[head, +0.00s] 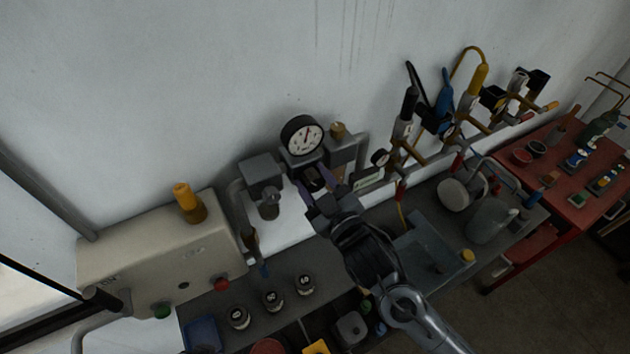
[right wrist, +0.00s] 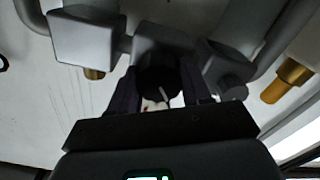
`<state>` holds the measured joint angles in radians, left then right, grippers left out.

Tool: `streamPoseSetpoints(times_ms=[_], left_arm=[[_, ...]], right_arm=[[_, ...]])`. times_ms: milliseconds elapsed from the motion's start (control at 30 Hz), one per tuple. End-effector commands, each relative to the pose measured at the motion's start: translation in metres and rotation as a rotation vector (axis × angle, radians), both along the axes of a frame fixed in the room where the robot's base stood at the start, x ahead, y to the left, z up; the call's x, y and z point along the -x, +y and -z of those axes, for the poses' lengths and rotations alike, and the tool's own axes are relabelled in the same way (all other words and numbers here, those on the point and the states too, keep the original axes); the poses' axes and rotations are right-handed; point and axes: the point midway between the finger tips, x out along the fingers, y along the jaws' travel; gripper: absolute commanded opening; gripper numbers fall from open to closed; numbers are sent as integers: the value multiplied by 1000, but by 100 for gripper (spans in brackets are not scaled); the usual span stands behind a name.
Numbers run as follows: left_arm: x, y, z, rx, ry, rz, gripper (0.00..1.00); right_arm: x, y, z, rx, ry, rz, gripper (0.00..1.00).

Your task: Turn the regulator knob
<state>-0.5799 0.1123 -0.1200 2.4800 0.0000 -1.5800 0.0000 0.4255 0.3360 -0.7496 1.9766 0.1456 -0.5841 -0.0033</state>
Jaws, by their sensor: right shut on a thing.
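The regulator knob (head: 316,179) is a small dark round part below a white-faced pressure gauge (head: 301,135) on the wall-side pipework. My right gripper (head: 322,188) reaches up to it from the lower right, with one finger on each side. In the right wrist view the black knob (right wrist: 158,80) sits between the two dark fingers of my right gripper (right wrist: 160,90), which is shut on it. A thin light mark shows on the knob there. Part of the knob is hidden by the fingers. My left gripper is not in view.
Grey pipe blocks (head: 262,170) flank the gauge. A beige control box (head: 160,260) with an orange knob stands at left. Several small weights or jars (head: 272,300) stand on the bench. A red table (head: 570,190) is at far right.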

Motion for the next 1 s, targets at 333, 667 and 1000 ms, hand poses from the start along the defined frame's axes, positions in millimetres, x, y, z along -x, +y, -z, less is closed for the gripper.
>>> streamPoseSetpoints(times_ms=[333,667,1000], left_arm=[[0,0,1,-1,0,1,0],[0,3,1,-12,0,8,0],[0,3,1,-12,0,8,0]], right_arm=[[0,0,0,46,-24,0,18],[0,0,0,45,-24,0,56],[0,0,0,44,-23,0,72]])
